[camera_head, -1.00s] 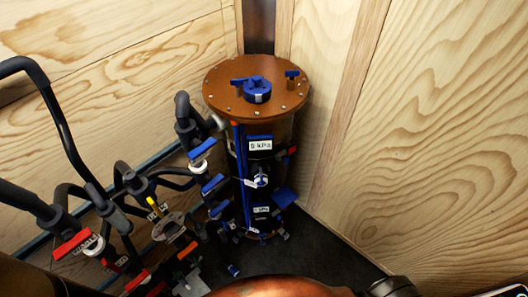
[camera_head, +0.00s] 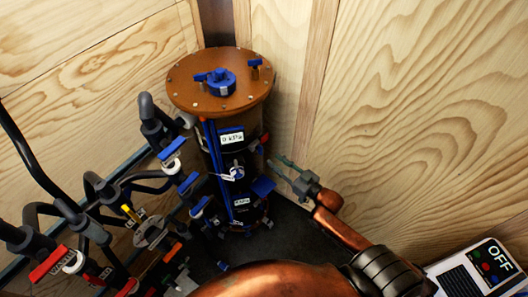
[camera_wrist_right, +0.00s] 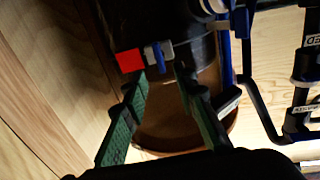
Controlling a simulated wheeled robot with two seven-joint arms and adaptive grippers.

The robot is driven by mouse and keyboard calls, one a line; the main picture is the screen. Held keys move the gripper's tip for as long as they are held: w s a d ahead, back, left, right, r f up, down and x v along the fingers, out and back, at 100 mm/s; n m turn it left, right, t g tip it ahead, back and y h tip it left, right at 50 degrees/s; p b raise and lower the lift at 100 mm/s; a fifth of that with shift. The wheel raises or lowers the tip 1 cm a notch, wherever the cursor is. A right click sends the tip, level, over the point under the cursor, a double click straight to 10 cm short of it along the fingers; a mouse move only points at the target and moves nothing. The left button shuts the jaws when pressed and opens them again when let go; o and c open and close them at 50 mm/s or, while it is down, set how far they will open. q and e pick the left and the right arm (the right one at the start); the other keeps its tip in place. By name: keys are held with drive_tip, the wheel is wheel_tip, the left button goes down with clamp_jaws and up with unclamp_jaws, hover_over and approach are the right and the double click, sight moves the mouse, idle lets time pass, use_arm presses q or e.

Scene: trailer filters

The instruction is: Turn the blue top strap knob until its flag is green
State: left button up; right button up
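The brown-lidded canister (camera_head: 219,85) stands upright in the corner. On its upper right side is a small knob with a red flag (camera_head: 265,138). In the right wrist view the red flag (camera_wrist_right: 128,62) sits beside the blue knob (camera_wrist_right: 153,57) and a grey piece. My right gripper (camera_head: 277,166) is to the right of the canister, a little below the knob in the head view. In the right wrist view the gripper (camera_wrist_right: 161,75) is open, its green-padded fingers pointing toward the knob, nothing held. Contact cannot be told. My left gripper is not in view.
Black pipes and valves with red, blue and yellow handles (camera_head: 130,213) crowd the left. Another blue knob (camera_head: 221,82) sits on the lid. Wooden walls (camera_head: 420,110) close in behind and right. A panel reading OFF (camera_head: 492,262) is at lower right.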

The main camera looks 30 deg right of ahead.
sight(260, 150)
drive_tip(key=x, duration=0.7)
drive_tip(key=shift+w+b, duration=0.25)
drive_tip(key=shift+b, duration=0.1)
drive_tip(key=shift+c, duration=0.4)
clamp_jaws()
